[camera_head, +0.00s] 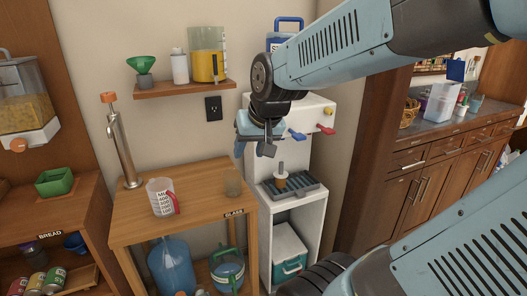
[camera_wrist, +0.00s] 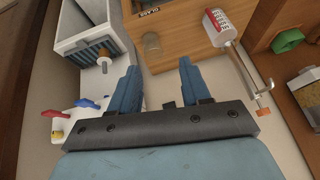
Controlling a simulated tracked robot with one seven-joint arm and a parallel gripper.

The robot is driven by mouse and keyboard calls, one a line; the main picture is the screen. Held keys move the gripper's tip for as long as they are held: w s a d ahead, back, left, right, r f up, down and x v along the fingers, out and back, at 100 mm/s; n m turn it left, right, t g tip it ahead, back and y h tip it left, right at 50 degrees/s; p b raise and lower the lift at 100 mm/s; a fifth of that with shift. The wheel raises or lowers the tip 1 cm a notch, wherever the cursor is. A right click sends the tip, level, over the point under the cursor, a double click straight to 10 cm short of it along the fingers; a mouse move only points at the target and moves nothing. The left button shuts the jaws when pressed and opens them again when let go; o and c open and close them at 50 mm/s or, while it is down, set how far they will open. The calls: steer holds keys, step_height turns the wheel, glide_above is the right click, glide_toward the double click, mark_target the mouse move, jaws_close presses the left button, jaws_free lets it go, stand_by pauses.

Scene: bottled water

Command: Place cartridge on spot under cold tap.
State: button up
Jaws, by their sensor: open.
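My gripper (camera_head: 256,143) is open and empty, up by the dispenser's left side. In the wrist view its blue fingers (camera_wrist: 158,68) are apart, with the cartridge outside them, to the left. Whether the cartridge sits exactly below the blue tap I cannot tell.
A wooden table (camera_head: 200,208) left of the dispenser holds a clear glass (camera_head: 233,183), a labelled mug (camera_head: 160,196) and a metal pump tap (camera_head: 122,145). A shelf (camera_head: 185,89) with bottles hangs above. A dark wooden panel stands right of the dispenser.

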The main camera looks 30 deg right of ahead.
steer(key=s+a+r+n, duration=0.1)
steer(key=s+r, duration=0.2)
steer(key=s, duration=0.5)
steer(key=shift+s+r+n+h, duration=0.2)
steer(key=shift+s+n+h, duration=0.2)
